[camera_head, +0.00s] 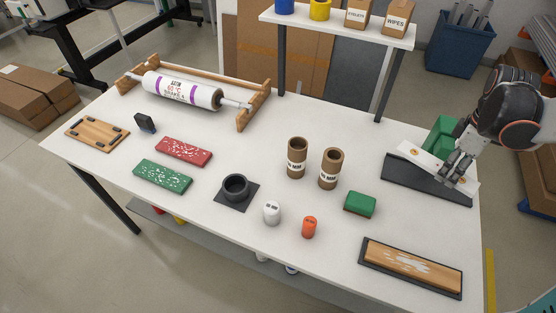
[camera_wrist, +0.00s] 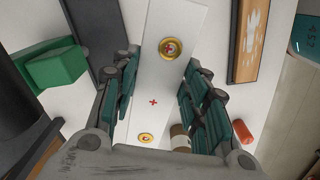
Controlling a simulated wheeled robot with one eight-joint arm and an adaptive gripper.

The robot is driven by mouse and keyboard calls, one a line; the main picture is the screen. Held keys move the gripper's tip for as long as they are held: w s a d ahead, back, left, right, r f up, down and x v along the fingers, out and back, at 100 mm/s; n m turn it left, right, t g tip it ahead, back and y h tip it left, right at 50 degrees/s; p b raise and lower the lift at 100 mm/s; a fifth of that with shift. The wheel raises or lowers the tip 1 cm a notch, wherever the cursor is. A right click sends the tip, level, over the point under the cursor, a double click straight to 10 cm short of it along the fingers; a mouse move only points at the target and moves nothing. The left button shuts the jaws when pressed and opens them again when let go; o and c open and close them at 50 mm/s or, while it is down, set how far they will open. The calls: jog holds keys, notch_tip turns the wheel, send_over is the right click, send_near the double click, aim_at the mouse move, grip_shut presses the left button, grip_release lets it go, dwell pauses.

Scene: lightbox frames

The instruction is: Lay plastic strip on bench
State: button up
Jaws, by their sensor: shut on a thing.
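The plastic strip (camera_head: 419,156) is a flat white piece with round gold discs and a small red cross. My gripper (camera_head: 457,169) is shut on it at the right end of the bench (camera_head: 300,122). In the wrist view the strip (camera_wrist: 153,82) runs lengthwise between the finger pads of my gripper (camera_wrist: 160,95). In the head view the strip is seen over a dark grey board (camera_head: 420,186), and my fingers hide part of it. I cannot tell how far it is above the board.
A green block (camera_head: 440,135) stands by the dark board. A framed wooden board (camera_head: 410,268), a smaller green block (camera_head: 360,204), two brown tubes (camera_head: 297,158) and an orange bottle (camera_head: 309,227) are nearby. A raised shelf (camera_head: 340,28) stands behind.

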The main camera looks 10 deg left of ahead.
aim_at(440, 222)
jog(key=s+d+r+n, duration=0.1)
jog(key=d, duration=0.1)
jog(key=s+d+n, duration=0.1)
jog(key=n, duration=0.1)
jog(key=s+d+r+n+p, duration=0.1)
jog(key=d, duration=0.1)
jog(key=shift+s+d+r+n, duration=0.25)
jog(key=shift+d+r+n, duration=0.05)
jog(key=shift+d, duration=0.05)
notch_tip(440, 222, down, 20)
jog(key=b, duration=0.6)
jog(key=shift+f, duration=0.1)
jog(key=o, duration=1.2)
notch_tip(440, 222, up, 12)
jog(key=p, duration=0.4)
jog(key=shift+a, duration=0.1)
